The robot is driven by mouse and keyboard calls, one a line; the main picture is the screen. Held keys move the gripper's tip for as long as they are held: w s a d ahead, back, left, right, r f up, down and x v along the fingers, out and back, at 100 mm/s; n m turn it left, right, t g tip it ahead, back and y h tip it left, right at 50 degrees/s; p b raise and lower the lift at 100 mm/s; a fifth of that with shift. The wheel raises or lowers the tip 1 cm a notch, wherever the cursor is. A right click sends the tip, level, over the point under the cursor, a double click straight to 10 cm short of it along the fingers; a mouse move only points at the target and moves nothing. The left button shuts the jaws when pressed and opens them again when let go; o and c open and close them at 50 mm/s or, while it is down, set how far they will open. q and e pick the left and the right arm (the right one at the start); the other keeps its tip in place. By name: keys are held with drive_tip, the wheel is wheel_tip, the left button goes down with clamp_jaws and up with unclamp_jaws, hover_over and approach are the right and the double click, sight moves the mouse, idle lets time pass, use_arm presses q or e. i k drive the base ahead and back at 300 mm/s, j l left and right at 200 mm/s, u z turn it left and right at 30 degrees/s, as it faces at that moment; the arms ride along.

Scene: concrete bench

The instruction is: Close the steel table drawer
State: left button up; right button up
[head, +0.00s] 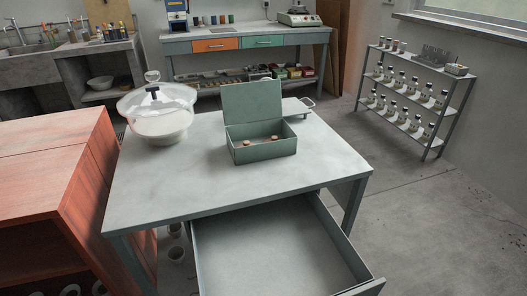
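The steel table (165,190) stands in the middle of the head view. Its drawer (275,258) is pulled far out at the front, toward me. The drawer's inside looks empty. Its right wall and front corner show at the lower right, and the rest of its front is cut off by the bottom edge of the picture. Neither of my grippers is in view.
On the table are a glass bowl with a lid (158,118), an open green box (262,150) with small items inside, and a grey tray with a handle (297,107). A reddish wooden cabinet (50,165) stands close on the left. The floor (430,220) to the right is clear.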

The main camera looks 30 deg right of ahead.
sight(292, 246)
drive_tip(key=z, duration=0.95)
